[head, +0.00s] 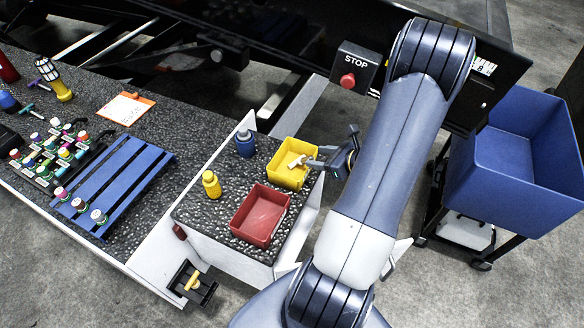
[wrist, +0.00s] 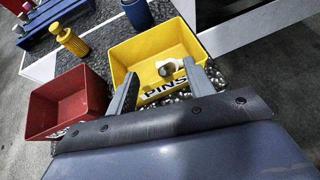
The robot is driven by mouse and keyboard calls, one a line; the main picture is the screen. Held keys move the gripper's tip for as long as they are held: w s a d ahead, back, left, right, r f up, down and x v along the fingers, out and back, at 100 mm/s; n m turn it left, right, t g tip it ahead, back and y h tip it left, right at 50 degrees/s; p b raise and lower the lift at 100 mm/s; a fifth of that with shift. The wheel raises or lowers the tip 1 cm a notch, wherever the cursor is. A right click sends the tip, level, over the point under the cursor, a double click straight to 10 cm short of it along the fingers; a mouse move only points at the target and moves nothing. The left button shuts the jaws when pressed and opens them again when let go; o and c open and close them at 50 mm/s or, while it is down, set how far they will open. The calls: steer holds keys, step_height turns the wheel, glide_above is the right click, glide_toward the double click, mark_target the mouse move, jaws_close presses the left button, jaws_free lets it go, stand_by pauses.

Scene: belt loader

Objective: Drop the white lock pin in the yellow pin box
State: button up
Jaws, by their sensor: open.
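The yellow pin box (head: 290,179), labelled PINS, stands on the speckled side shelf and also shows in the wrist view (wrist: 162,46). The white lock pin (head: 297,161) shows within the box's outline, and in the wrist view the pin (wrist: 167,69) appears close to the right fingertip. I cannot tell whether it touches that finger or rests on the box floor. My gripper (head: 307,161) is at the box's right side in the head view. In the wrist view my gripper (wrist: 160,72) is open, its fingers apart over the box's near wall.
A red bin (head: 260,214) stands beside the yellow box. A yellow bottle (head: 211,184) and a blue bottle (head: 245,143) stand nearby on the shelf. A STOP button box (head: 353,68) is behind. A large blue bin (head: 520,160) stands at right.

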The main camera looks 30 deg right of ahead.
mark_target(308, 158)
steer(key=v, duration=0.5)
steer(key=shift+s+r, duration=0.2)
steer(key=shift+s, duration=0.15)
steer(key=shift+w, duration=0.1)
steer(key=p+x, duration=0.1)
steer(key=x, duration=0.9)
steer(key=shift+w+a, duration=0.1)
steer(key=shift+w, duration=0.05)
step_height(308, 158, up, 3)
steer(key=shift+w+r+p, duration=0.15)
steer(key=shift+r+p, duration=0.1)
steer(key=shift+p, duration=0.9)
steer(key=shift+r+p, duration=0.3)
steer(key=shift+r, duration=0.4)
steer(key=shift+f, duration=0.1)
